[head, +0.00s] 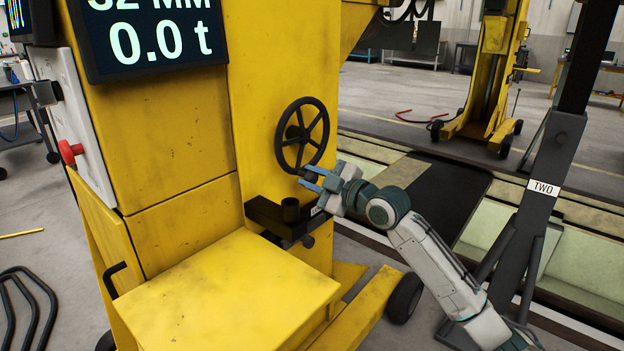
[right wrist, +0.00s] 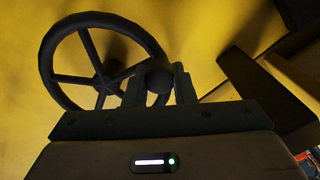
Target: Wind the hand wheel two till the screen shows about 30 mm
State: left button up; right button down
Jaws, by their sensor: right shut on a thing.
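The black hand wheel (head: 301,136) is on the yellow lifting jack's side face. My right gripper (head: 313,181) is at the wheel's lower rim, shut on its knob-like crank handle; the wrist view shows the round handle (right wrist: 158,79) between both fingers (right wrist: 158,88). The wheel's spokes and rim (right wrist: 97,82) also show there, left of the fingers. The black screen (head: 150,40) at top left reads what looks like 32 MM, its digits cut by the frame's top, with 0.0 t below. My left gripper is out of view.
A dark bracket with a round socket (head: 291,209) juts out just below the wheel. A yellow box step (head: 230,300) stands in front. A red knob (head: 70,152) is on the jack's left side.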

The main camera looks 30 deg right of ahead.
jog(key=c, duration=1.2)
grip_release()
